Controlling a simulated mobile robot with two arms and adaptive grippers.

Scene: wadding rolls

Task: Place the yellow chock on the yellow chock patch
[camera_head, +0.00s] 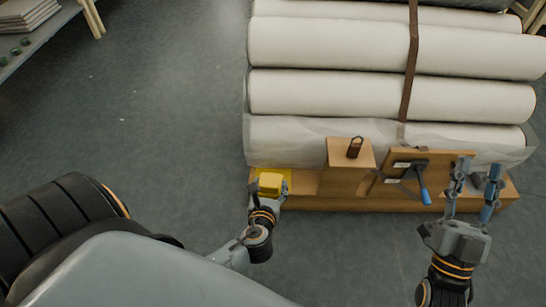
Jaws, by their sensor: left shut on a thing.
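The yellow chock (271,183) is at the left end of the wooden ledge, in front of the lowest white roll. The yellow patch (287,173) shows as a thin yellow margin around and behind the chock. My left gripper (268,195) is shut on the chock from the front; its fingers are mostly hidden by the chock. I cannot tell whether the chock touches the patch or hovers just above it. My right gripper (474,182) is open and empty, fingers pointing up, in front of the right end of the ledge.
White rolls (390,95) are stacked behind the ledge, with a brown strap (410,60) across them. A wooden block (348,157) and a tilted board with a blue-handled tool (425,194) stand on the ledge (310,203). A shelf (35,40) is at the far left. Floor between is clear.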

